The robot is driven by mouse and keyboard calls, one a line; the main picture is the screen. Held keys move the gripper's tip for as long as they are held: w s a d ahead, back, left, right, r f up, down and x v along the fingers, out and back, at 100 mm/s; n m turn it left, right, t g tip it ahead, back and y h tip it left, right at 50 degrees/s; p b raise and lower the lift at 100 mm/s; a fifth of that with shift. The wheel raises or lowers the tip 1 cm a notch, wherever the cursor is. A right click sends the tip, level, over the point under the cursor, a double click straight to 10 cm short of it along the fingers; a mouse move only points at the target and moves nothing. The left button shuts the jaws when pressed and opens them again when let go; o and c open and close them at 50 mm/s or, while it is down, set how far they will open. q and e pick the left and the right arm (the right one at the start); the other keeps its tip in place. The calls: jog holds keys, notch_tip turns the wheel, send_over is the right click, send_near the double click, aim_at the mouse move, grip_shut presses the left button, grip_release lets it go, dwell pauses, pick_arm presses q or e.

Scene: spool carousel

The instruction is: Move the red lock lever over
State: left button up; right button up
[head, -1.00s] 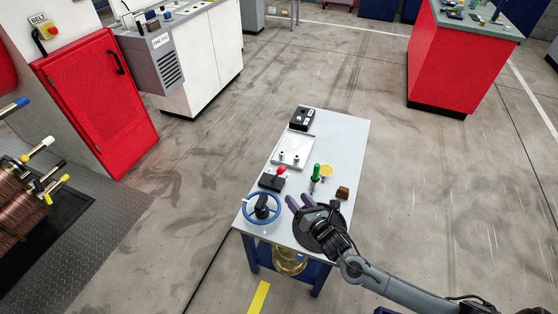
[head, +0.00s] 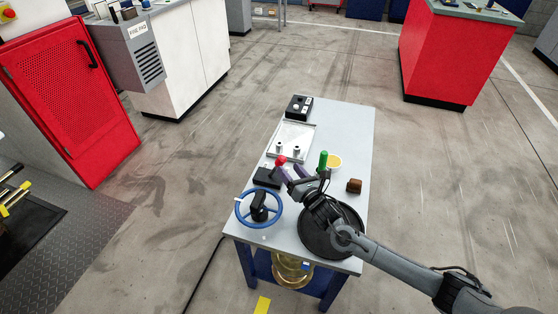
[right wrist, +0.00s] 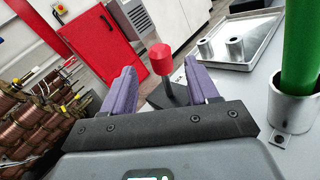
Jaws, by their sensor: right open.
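The red lock lever (head: 281,161) stands up from a black base (head: 267,177) on the grey table, left of the green-handled tool. My right gripper (head: 289,173) is just to the right of the lever in the head view, with its purple fingers pointing toward it. In the right wrist view the lever's red knob (right wrist: 161,58) shows between the two open fingers (right wrist: 160,85), beyond or near their tips. Whether the fingers touch it cannot be told. My left gripper is not in view.
A blue handwheel (head: 259,208) sits at the table's near left. A silver tray (head: 292,141) with two posts and a black box (head: 299,106) lie farther back. The green handle (head: 323,160) stands close right of the gripper. A brown block (head: 354,186) is farther right.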

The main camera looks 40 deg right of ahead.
aim_at(279, 158)
jog(key=w, duration=0.2)
jog(key=w+b, duration=0.1)
jog(key=w, duration=0.1)
jog(key=w+d+b, duration=0.1)
jog(key=w, duration=0.1)
jog(key=shift+w+f, duration=0.15)
jog(key=shift+w, duration=0.05)
jog(key=shift+w+d+b, duration=0.1)
jog(key=shift+w+b, duration=0.35)
jog(key=shift+w, duration=0.25)
jog(key=shift+c, duration=0.2)
jog(key=c, duration=0.9)
grip_shut()
